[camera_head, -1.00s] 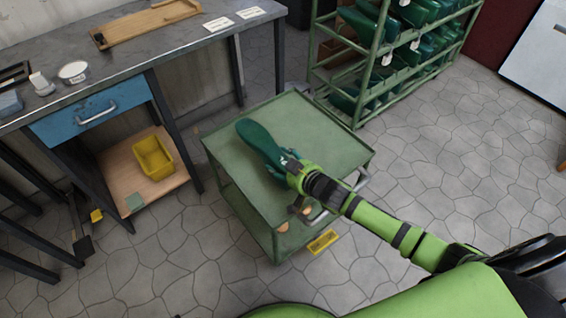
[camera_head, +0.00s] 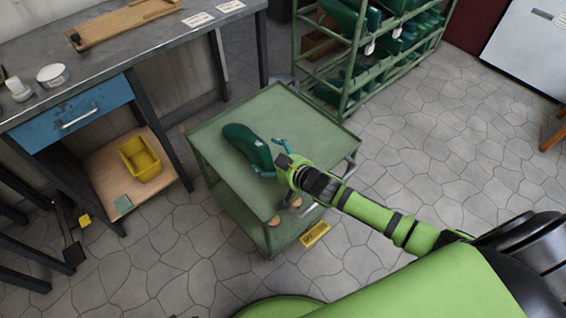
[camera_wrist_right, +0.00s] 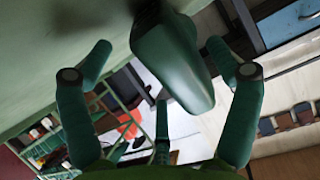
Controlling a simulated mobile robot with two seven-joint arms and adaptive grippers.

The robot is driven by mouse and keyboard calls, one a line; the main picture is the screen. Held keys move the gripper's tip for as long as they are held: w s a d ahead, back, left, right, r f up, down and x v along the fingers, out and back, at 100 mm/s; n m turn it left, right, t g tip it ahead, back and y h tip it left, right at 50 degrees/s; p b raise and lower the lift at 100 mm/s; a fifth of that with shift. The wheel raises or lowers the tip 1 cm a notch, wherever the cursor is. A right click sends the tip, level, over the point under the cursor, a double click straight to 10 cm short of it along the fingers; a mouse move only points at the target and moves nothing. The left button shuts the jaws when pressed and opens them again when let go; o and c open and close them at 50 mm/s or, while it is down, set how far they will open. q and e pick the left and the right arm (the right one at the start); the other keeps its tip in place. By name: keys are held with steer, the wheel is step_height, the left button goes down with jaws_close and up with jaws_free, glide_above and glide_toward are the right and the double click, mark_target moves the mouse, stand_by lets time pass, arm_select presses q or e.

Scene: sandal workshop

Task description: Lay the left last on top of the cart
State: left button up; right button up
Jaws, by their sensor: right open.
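A dark green last (camera_head: 246,146) lies on its side or sole, I cannot tell which, on the top of the green cart (camera_head: 305,125). My right gripper (camera_head: 272,158) is at the near end of the last, with its fingers spread and apart from it. In the right wrist view, the last (camera_wrist_right: 172,62) shows between the open fingers of the right gripper (camera_wrist_right: 158,50), with the cart top (camera_wrist_right: 50,45) behind it. My left gripper is not in view.
A green rack (camera_head: 345,90) holding several green lasts stands behind the cart. A workbench (camera_head: 130,50) with a wooden board (camera_head: 125,22) is at left, a yellow bin (camera_head: 140,158) on its lower shelf.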

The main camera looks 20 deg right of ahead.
steer(key=v, duration=1.1)
steer(key=shift+s+r, duration=0.1)
steer(key=shift+r, duration=0.05)
steer(key=s+f+g+h, duration=0.2)
steer(key=s+g, duration=0.2)
steer(key=s, duration=0.5)
steer(key=s+f+g+h, duration=0.2)
steer(key=s+g, duration=0.3)
steer(key=s, duration=0.5)
step_height(320, 180, down, 25)
arm_select(q)
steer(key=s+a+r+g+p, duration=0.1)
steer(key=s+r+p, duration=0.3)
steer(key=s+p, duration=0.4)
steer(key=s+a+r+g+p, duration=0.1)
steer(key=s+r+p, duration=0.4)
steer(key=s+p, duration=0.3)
steer(key=p, duration=0.3)
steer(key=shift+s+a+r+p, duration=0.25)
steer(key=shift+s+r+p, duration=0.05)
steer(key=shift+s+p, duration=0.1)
arm_select(e)
steer(key=s+d+r+g, duration=0.1)
steer(key=s+r, duration=0.3)
steer(key=s, duration=0.4)
steer(key=s+d+r+g, duration=0.1)
steer(key=s+r, duration=0.2)
steer(key=s, duration=0.6)
steer(key=shift+r, duration=0.4)
